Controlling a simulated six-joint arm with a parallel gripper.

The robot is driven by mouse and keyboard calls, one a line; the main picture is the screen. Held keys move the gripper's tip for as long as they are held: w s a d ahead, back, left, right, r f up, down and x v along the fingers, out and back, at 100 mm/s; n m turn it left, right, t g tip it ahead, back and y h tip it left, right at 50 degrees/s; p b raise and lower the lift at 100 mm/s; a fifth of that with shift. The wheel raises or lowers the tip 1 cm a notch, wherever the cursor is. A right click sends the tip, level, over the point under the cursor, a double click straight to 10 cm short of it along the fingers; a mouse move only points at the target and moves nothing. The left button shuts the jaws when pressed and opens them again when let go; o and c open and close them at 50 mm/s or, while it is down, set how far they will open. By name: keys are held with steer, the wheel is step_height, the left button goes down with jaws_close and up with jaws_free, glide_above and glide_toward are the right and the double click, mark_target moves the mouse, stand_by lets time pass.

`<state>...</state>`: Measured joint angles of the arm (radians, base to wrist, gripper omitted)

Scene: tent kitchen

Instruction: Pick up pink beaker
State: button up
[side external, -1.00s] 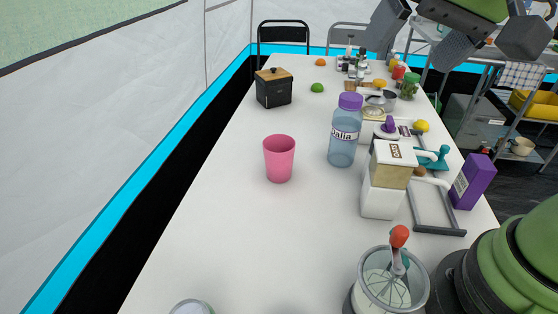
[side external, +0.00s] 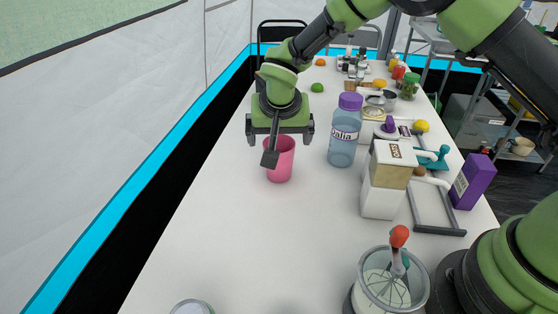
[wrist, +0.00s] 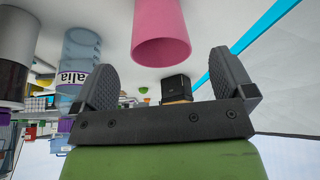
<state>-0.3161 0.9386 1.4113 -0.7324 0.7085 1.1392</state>
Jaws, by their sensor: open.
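The pink beaker (side external: 282,165) stands upright on the white table, partly covered by my gripper in the side view. The fingers of my gripper (wrist: 165,85) are spread wide, with nothing between the pads. I cannot tell whether the fingertips are below the rim.
A blue bottle with a purple lid (side external: 345,132) stands close on the right.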

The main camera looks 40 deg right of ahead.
mark_target(279, 149)
steer(key=x, duration=0.6)
steer(key=shift+w+d+f, duration=0.2)
steer(key=shift+w+f, duration=0.1)
steer(key=shift+w, duration=0.05)
steer(key=shift+c, duration=0.2)
steer(key=c, duration=0.9)
